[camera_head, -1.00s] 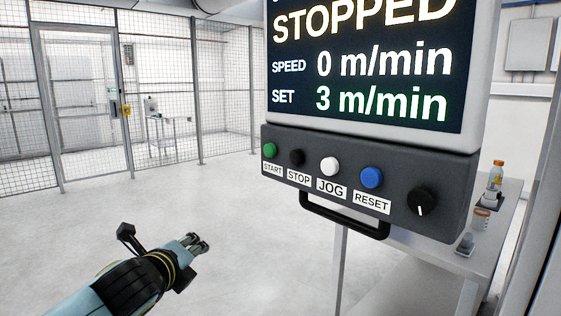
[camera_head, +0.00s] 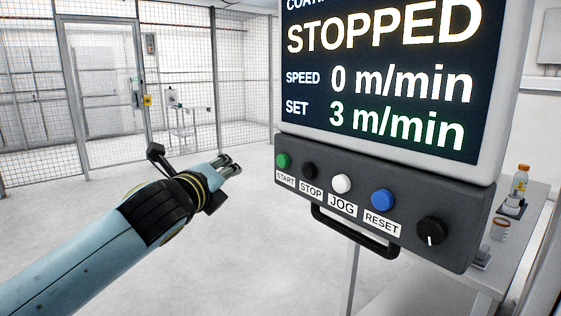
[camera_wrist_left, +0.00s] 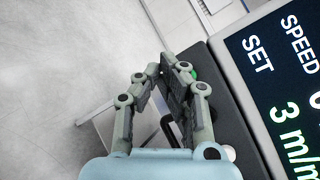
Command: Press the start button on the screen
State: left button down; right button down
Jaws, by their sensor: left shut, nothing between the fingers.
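The screen (camera_head: 382,75) reads STOPPED, speed 0 m/min and set 3 m/min. On the dark panel under it, the green start button (camera_head: 283,160) is at the far left, above its START label. My left gripper (camera_head: 234,166) is shut and empty, to the left of the green button and apart from it in the head view. In the left wrist view the closed fingers (camera_wrist_left: 178,68) point toward the panel's end, and a bit of the green button (camera_wrist_left: 194,74) shows behind the fingertips. My right gripper is not in view.
The black stop (camera_head: 310,170), white jog (camera_head: 341,183) and blue reset (camera_head: 382,200) buttons and a black knob (camera_head: 432,231) share the panel. A black handle (camera_head: 352,236) juts out below. A table with a bottle (camera_head: 519,185) stands at right. The floor at left is clear.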

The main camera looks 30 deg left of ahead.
aim_at(282, 161)
pick_arm(q)
jog(key=w+d, duration=0.3)
jog(key=w, duration=0.5)
jog(key=shift+d+b, duration=0.2)
jog(key=shift+b, duration=0.15)
jog(key=shift+w, duration=0.1)
dwell(1.1)
jog(key=shift+w+d+p, duration=0.15)
jog(key=shift+w+p, duration=0.15)
jog(key=shift+w+d, duration=0.2)
jog(key=shift+w, duration=0.3)
dwell(0.7)
jog(key=shift+s, duration=0.1)
jog(key=shift+s+a+p, duration=0.35)
jog(key=shift+s+p, duration=0.3)
jog(key=shift+s, duration=0.15)
